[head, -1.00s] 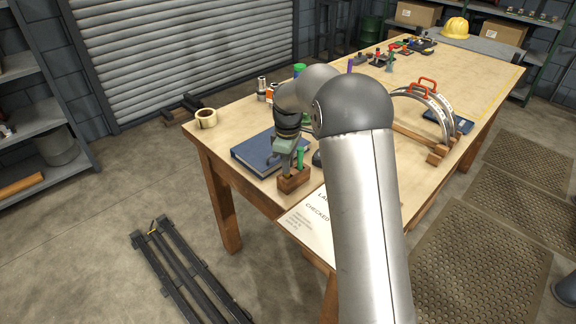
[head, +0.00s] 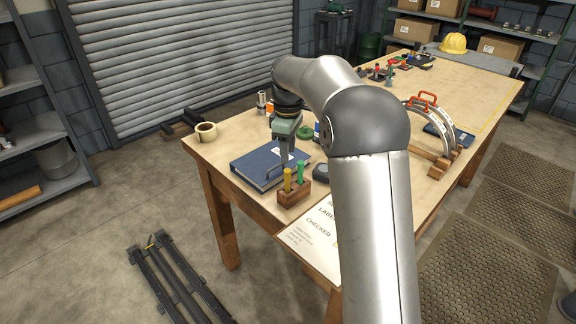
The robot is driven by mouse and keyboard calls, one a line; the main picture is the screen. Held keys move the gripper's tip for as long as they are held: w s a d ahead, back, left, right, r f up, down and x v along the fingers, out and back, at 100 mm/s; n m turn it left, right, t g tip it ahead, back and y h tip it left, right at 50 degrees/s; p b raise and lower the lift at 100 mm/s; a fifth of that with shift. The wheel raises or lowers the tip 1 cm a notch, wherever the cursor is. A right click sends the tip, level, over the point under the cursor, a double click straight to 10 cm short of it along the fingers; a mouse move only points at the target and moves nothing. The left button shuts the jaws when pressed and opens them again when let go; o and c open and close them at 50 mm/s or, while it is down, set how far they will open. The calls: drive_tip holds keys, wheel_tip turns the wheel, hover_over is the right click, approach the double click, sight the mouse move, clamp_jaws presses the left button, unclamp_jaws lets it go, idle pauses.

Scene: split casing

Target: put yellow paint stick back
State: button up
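The yellow paint stick (head: 287,180) stands upright in a small wooden block holder (head: 291,196) near the table's front corner. A green stick (head: 300,172) stands in the same holder, just right of it. My gripper (head: 284,160) points down just above and behind the yellow stick, over the edge of the blue binder. At this size I cannot tell how far its fingers are apart, or whether a finger touches the stick's top.
The blue binder (head: 262,167) lies left of the holder and a dark round item (head: 321,171) right of it. A printed sheet (head: 312,238) lies in front. A tape roll (head: 206,131) sits at the left edge. A curved casing with red handles (head: 432,120) stands to the right.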

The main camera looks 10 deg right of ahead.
drive_tip(key=shift+r, duration=0.9)
drive_tip(key=shift+s+r, duration=0.1)
drive_tip(key=shift+s, duration=0.1)
drive_tip(key=s+f+m, duration=0.3)
drive_tip(key=s+m, duration=0.3)
drive_tip(key=s, duration=1.2)
drive_tip(key=s+f+m, duration=0.4)
drive_tip(key=s+m, duration=0.1)
drive_tip(key=s, duration=1.2)
drive_tip(key=shift+s+m+t, duration=0.4)
